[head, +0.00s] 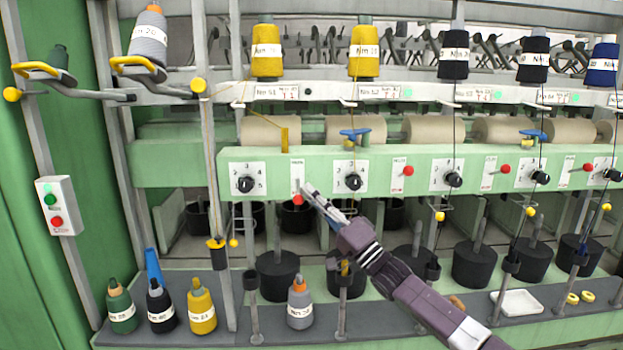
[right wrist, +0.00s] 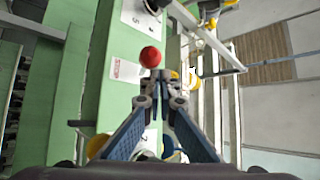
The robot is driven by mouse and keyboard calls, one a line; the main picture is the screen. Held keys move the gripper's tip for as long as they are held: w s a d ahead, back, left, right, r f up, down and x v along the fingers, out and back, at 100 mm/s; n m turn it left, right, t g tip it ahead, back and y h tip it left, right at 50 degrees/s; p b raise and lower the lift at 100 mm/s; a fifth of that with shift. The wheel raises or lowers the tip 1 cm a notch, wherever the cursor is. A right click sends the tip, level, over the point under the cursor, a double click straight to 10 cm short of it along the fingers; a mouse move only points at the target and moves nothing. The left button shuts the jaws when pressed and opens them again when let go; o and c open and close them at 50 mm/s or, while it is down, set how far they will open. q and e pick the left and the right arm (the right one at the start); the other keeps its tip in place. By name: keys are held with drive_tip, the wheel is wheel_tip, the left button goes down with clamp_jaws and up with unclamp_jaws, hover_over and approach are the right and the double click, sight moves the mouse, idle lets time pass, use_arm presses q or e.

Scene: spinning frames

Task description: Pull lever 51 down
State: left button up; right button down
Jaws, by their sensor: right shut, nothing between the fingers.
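The lever at the left end of the green rail has a red ball knob (head: 297,199) on a white plate (head: 297,170). Its knob sits at the plate's lower edge, lower than the knobs of the other levers. A tag (head: 275,92) above seems to read 51, but the print is small. My right gripper (head: 308,190) is shut and empty, its tips just right of the knob. The right wrist view shows the red knob (right wrist: 150,57) just beyond the closed fingertips (right wrist: 162,78); I cannot tell if they touch. My left gripper is out of view.
Black dials (head: 245,184) (head: 353,182) flank the lever. More red-knobbed levers (head: 408,170) line the rail to the right. Yellow cones (head: 266,50) stand above, and black buckets (head: 278,275) below. A switch box (head: 57,205) is at the left. Thin yarns hang in front of the rail.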

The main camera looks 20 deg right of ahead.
drive_tip(key=v, duration=1.2)
drive_tip(key=shift+w+f, duration=0.1)
